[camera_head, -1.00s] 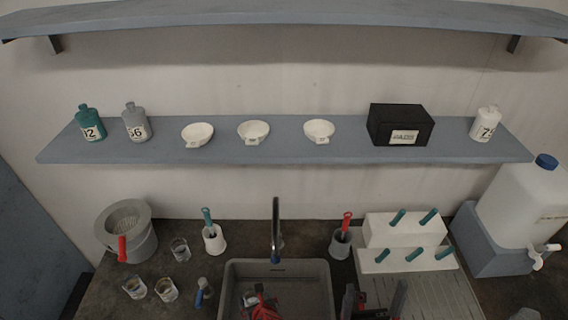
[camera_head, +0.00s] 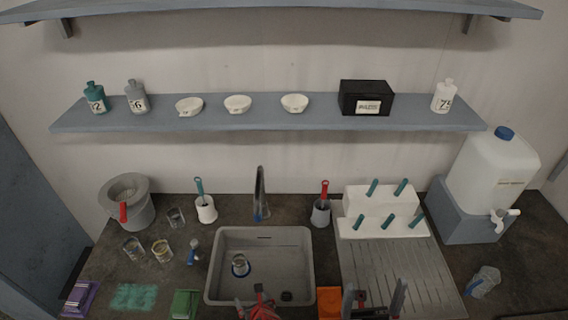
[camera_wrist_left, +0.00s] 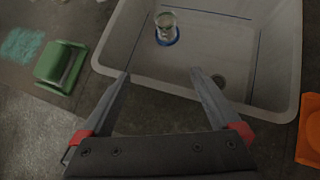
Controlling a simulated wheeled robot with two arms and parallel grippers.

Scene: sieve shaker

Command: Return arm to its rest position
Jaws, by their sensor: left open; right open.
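My left gripper (camera_head: 258,302) is at the front edge of the sink (camera_head: 214,262), low in the head view. In the left wrist view its two fingers (camera_wrist_left: 159,73) are spread apart with nothing between them, near the sink's front rim. My right gripper (camera_head: 373,302) is at the bottom of the head view, right of the sink. Its fingers stand wide apart and empty. A glass beaker with a blue base ring (camera_head: 240,265) stands inside the sink, and it also shows in the left wrist view (camera_wrist_left: 166,27), apart from my fingers.
A faucet (camera_head: 260,195) rises behind the sink. A green box-like thing (camera_head: 184,304) lies left of the sink and an orange one (camera_head: 329,302) lies right of it. Glasses (camera_head: 133,248) stand on the left counter; a drying rack (camera_head: 385,228) and water canister (camera_head: 495,175) stand right.

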